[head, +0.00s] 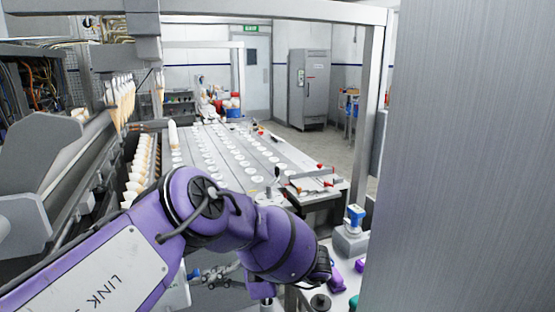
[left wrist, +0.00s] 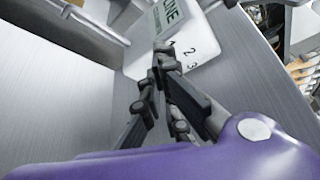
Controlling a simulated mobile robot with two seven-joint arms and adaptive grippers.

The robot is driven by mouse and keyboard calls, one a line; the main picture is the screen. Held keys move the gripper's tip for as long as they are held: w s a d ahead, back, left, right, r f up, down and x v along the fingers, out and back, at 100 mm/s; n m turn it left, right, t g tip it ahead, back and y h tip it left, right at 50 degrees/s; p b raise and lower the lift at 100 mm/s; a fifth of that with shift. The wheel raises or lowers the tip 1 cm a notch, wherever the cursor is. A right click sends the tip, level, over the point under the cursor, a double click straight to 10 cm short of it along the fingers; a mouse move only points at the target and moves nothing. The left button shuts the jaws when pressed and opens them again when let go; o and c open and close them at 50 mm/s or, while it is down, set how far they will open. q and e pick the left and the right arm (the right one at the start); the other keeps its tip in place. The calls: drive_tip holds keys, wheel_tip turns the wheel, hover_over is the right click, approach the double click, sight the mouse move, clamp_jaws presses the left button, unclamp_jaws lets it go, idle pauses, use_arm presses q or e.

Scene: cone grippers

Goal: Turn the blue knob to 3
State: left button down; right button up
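The dial panel (left wrist: 195,42) is a white plate with a green label ending in "LINE" and the printed numbers 2 and 3, in the left wrist view. No blue knob can be made out on it; my fingers cover part of the plate. My left gripper (left wrist: 156,66) has its dark fingertips close together at the panel's lower left edge. Whether they hold anything is hidden. In the head view the left gripper (head: 215,272) shows small below my purple arm, beside a white surface (head: 176,292). My right gripper is not in view.
A long table (head: 235,150) with rows of white discs stretches away behind my arm. A conveyor with cones (head: 138,170) runs at the left. A wide grey metal panel (head: 460,160) blocks the right side. A blue-and-white device (head: 354,218) stands on a grey box.

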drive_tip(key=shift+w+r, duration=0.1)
use_arm(q)
drive_tip(key=shift+w+a+r, duration=0.1)
drive_tip(key=shift+r, duration=0.15)
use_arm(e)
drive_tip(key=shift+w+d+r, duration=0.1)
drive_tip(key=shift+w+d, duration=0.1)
use_arm(q)
drive_tip(key=w+d+r+b, duration=0.1)
drive_tip(key=w+d+b, duration=0.1)
drive_tip(key=d, duration=0.3)
drive_tip(key=shift+d+r+b, duration=0.15)
drive_tip(key=shift+d+b, duration=0.15)
drive_tip(key=shift+d, duration=0.05)
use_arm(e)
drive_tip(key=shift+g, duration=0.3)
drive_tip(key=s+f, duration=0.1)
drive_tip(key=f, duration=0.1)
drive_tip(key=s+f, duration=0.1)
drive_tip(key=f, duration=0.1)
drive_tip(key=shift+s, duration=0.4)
use_arm(q)
drive_tip(key=shift+w, duration=0.1)
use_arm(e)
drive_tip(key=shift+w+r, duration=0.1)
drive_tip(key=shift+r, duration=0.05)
